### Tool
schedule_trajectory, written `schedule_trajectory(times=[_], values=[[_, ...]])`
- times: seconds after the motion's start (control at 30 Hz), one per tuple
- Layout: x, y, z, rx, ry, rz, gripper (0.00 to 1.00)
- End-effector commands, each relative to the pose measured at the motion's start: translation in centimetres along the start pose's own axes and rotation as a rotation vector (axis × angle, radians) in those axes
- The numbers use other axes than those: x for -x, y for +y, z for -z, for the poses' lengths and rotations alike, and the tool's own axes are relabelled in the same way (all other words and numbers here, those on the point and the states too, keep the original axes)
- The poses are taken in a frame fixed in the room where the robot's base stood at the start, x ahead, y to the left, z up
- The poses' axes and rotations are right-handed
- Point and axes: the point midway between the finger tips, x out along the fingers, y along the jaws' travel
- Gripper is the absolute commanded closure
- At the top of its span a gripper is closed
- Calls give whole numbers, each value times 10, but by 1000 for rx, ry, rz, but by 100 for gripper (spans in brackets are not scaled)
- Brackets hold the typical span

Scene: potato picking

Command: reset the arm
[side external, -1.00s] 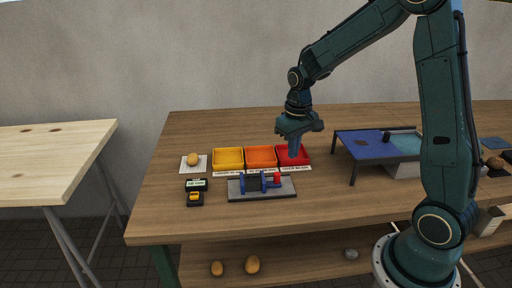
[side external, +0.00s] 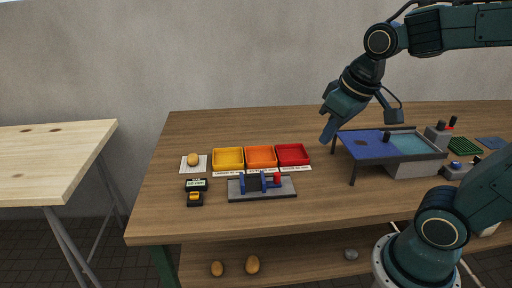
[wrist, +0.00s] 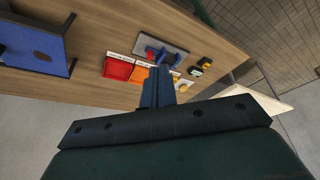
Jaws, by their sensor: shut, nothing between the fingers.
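My gripper (side external: 328,132) is shut and empty, raised above the table at the left edge of the blue-topped stand. It is tilted, its fingers pointing down and to the left. In the wrist view my gripper's blue fingers (wrist: 158,88) are together, with the trays beyond them. My arm is folded back to the right in the side view.
Yellow (side external: 228,158), orange (side external: 261,157) and red (side external: 292,154) trays stand in a row, looking empty. A potato (side external: 193,159) lies on a white pad to their left. A grey fixture (side external: 262,187) sits in front. The blue-topped stand (side external: 364,145) is close to my gripper. Table space behind the trays is clear.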

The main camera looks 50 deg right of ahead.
Motion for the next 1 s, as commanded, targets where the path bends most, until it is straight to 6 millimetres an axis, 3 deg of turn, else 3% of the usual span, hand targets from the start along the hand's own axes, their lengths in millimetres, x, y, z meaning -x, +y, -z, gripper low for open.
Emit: schedule_trajectory(times=[0.2, 0.4, 1.0], values=[[22, -10, -30, 36, 77, 17, 100], [31, -14, -51, 58, 122, 29, 100], [33, -16, -59, 66, 139, 34, 100]])
